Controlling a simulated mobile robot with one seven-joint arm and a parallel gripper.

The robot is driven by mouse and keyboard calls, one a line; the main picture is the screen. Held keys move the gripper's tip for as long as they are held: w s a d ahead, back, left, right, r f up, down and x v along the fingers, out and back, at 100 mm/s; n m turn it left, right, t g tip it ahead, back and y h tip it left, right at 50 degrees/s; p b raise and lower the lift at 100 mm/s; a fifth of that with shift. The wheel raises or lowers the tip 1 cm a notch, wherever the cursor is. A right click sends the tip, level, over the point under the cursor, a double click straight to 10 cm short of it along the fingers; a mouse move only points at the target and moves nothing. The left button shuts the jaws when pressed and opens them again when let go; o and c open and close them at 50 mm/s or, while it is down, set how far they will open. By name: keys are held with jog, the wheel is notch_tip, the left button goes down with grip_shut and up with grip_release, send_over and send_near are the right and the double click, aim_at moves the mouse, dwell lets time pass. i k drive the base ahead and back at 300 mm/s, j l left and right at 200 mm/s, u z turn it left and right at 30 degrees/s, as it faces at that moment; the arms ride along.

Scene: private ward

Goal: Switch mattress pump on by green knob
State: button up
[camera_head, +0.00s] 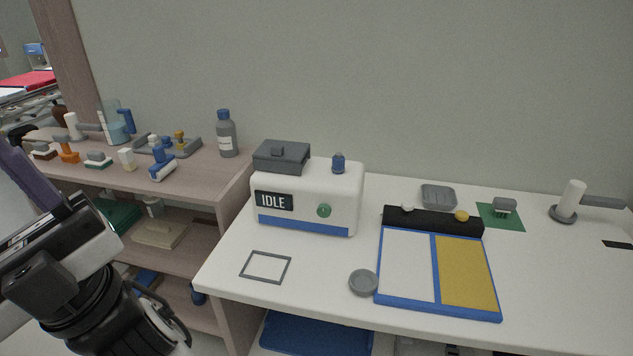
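The mattress pump (306,197) is a white box with a blue stripe along its base, standing on the white table against the wall. Its dark display reads IDLE. The green knob (323,210) is on the front face, to the right of the display. A grey block sits on the pump's top left, and a small blue knob on its top right. My gripper (22,150) is at the left edge of the picture, far from the pump. It is seen from the side and partly cut off, so its opening does not show.
A blue-edged board (437,312) with white and yellow panels lies right of the pump. A grey round dish (363,283) and an empty grey frame (265,267) lie in front. A wooden shelf (215,172) with bottles and small items stands left. Free table lies before the knob.

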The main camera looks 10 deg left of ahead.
aim_at(323, 211)
jog(key=j+z, duration=0.35)
jog(key=k+j+z, duration=0.1)
jog(key=z, duration=0.25)
jog(key=j+z, duration=0.2)
jog(key=z, duration=0.15)
jog(key=k+l, duration=0.05)
